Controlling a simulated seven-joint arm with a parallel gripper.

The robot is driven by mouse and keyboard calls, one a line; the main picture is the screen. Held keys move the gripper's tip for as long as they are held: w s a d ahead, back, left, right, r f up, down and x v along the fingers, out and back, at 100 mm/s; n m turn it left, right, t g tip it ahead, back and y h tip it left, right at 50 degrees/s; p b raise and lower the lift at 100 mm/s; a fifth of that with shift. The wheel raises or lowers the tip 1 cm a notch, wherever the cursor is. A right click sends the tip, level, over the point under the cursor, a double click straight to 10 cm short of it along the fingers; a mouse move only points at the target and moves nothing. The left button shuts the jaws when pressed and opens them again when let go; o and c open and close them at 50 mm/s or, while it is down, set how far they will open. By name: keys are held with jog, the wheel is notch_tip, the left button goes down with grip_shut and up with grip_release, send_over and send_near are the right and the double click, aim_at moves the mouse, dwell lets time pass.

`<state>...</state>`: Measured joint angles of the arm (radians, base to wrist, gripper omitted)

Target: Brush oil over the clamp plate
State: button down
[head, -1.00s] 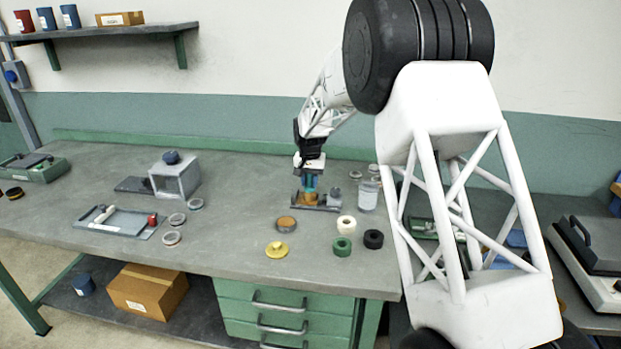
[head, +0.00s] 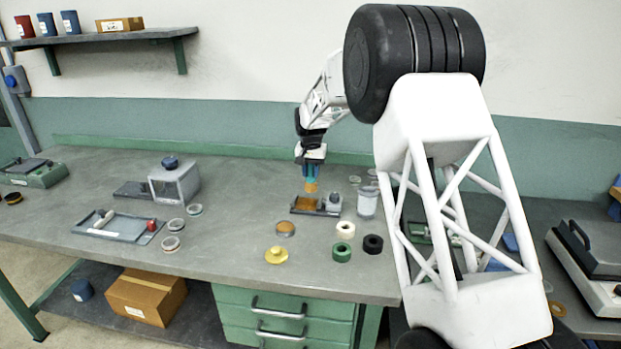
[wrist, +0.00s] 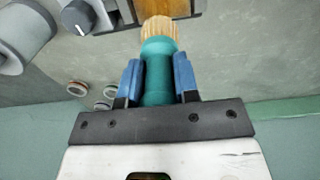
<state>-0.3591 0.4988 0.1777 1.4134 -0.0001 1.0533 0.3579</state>
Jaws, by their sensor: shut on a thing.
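My gripper (head: 311,170) is shut on a brush, with its blue fingers (wrist: 157,82) on either side of the teal handle. The brush (wrist: 159,58) has a teal handle and pale tan bristles. It points down in the head view, with the bristles (head: 311,188) just above or at the clamp plate. The clamp plate (head: 306,203) is an orange-brown surface on a small grey fixture with a knob. In the wrist view, the brown surface (wrist: 183,8) shows at the top edge behind the bristle tips. I cannot tell whether the bristles touch it.
A clear jar (head: 367,203) stands right of the fixture. White (head: 346,229), green (head: 341,252) and black (head: 372,244) rings, a yellow part (head: 276,255) and a round tin (head: 285,229) lie in front. A grey tray (head: 118,225) is at left.

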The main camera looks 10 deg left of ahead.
jog(key=shift+r, duration=2.25)
jog(key=shift+s, duration=0.15)
